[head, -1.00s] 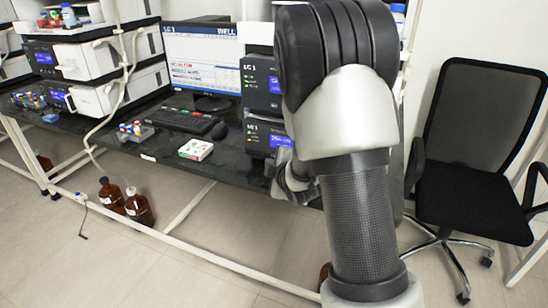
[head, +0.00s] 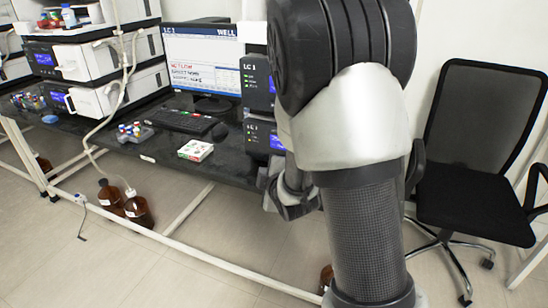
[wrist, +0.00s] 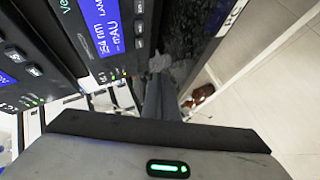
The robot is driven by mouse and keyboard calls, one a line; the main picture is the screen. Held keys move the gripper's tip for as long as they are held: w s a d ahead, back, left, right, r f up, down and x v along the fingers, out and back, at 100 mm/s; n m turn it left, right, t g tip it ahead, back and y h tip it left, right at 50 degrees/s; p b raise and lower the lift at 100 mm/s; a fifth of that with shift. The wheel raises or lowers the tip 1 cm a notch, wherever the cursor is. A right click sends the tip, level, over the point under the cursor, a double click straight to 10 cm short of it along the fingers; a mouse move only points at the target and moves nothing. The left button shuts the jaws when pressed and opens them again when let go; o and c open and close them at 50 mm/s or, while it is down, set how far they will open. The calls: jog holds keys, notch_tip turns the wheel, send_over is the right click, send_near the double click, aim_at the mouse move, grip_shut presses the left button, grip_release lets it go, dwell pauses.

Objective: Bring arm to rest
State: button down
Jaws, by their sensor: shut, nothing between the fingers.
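My arm fills the right middle of the head view, bent, with its big dark joint high up. Its far end shows beside the bench's front edge, partly hidden behind my own arm. My gripper (wrist: 160,68) shows in the wrist view as narrow dark fingers beyond the grey body with the green light. It is shut and holds nothing. The instrument stack (head: 262,115) is just left of the arm in the head view, and its dark panels with blue screens (wrist: 103,20) stand close by at the upper left in the wrist view.
The black bench (head: 222,165) carries a monitor (head: 203,60), a keyboard (head: 182,121), a vial rack (head: 134,133) and a small white box (head: 195,150). Brown bottles (head: 139,209) stand on the floor. An office chair (head: 470,200) is at right. Open floor lies in front.

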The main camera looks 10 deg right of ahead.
jog(key=s+d+r+m+g+h, duration=0.1)
jog(key=s+d+r+m+g, duration=0.15)
jog(key=s+r+m, duration=0.55)
jog(key=s+a+r+m+g+p, duration=0.15)
jog(key=s+r+m, duration=0.25)
jog(key=s, duration=0.8)
jog(key=s+a+r+m+g, duration=0.1)
jog(key=s+r+m+g, duration=0.25)
jog(key=s, duration=0.85)
notch_tip(320, 180, up, 27)
jog(key=p, duration=2.6)
jog(key=shift+w+d+f, duration=0.15)
jog(key=shift+w+f, duration=0.05)
jog(key=shift+n, duration=0.25)
